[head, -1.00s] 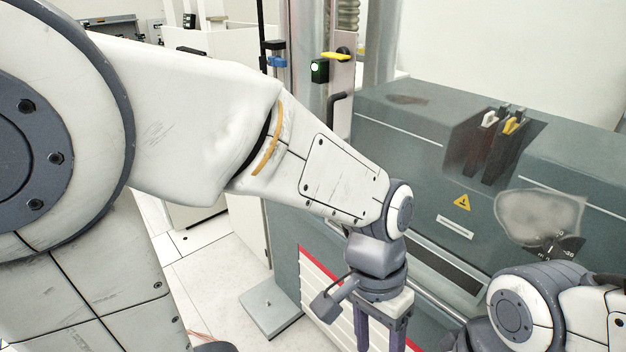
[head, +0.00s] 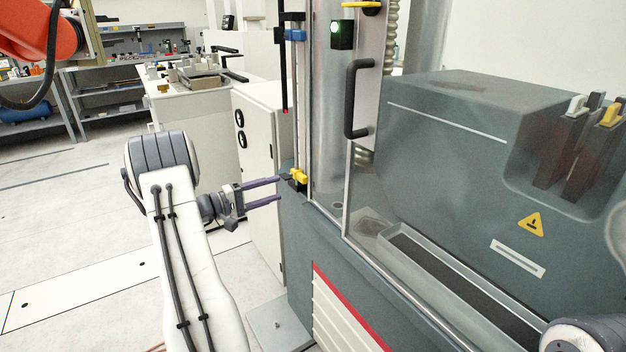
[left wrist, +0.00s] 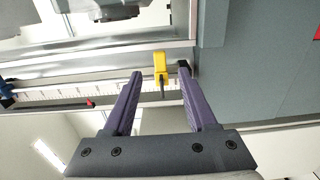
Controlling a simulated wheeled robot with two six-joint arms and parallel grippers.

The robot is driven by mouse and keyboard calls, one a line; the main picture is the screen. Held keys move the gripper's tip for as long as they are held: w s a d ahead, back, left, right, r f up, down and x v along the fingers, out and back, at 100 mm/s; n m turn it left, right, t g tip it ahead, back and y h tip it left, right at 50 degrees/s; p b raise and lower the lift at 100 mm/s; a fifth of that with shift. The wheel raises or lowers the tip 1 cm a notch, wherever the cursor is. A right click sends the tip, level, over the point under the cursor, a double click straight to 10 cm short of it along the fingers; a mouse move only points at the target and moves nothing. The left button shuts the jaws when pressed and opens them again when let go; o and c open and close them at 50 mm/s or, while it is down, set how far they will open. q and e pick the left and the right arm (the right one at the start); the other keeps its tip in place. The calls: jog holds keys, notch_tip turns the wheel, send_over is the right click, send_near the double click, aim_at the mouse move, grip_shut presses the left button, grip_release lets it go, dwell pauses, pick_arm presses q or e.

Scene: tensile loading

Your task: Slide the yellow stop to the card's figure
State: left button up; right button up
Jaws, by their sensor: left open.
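The yellow stop (head: 299,177) sits low on the upright rail at the left front edge of the testing machine. My left gripper (head: 281,190) is open and points at it from the left, with its purple fingertips close to it. In the left wrist view the yellow stop (left wrist: 160,64) appears between the two open fingertips (left wrist: 160,74), near their far ends; contact cannot be told. A pale ruled scale (left wrist: 60,95) runs beside the rail there. I cannot make out a card with a figure. My right gripper is out of view.
A blue stop (head: 295,35) sits higher on the same rail. A black door handle (head: 352,98) and a green-lit box (head: 342,35) are to its right. A white cabinet (head: 262,160) stands behind my left gripper. Open floor (head: 60,210) lies left.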

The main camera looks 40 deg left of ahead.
aim_at(300, 179)
pick_arm(q)
jog(key=x, duration=0.7)
jog(key=p+x, duration=0.1)
jog(key=x, duration=0.2)
jog(key=shift+w+a, duration=0.2)
jog(key=shift+w, duration=0.15)
grip_shut()
dwell(0.9)
